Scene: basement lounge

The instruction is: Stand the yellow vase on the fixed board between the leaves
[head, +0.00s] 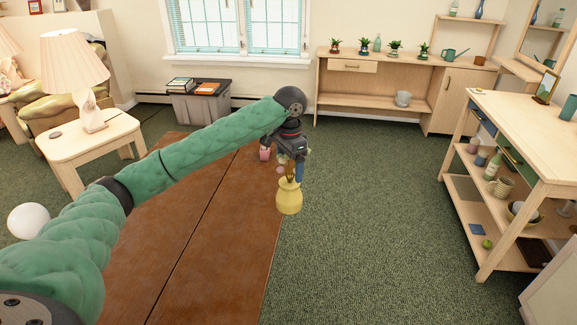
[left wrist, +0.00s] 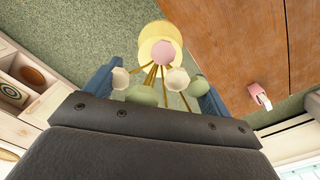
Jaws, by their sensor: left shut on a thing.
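The yellow vase (head: 289,198) hangs upright in my left gripper (head: 291,172), just off the brown table's right edge in the head view. In the left wrist view the vase (left wrist: 147,33) shows against carpet, beside the table edge. Pink, white and green flower heads on thin stems hide part of it. The blue fingers (left wrist: 156,92) stand on both sides of the stems; their contact is hidden. The brown wooden tabletop (head: 225,230) has a dark lengthwise seam; I cannot tell which part is the fixed board. My right gripper is not in view.
A small pink object (head: 265,154) stands at the table's far end. A side table with a lamp (head: 92,110) is at left, a white ball (head: 29,220) below it. A shelved wooden bench (head: 520,140) stands at right. The visible tabletop is otherwise bare; carpet is open between.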

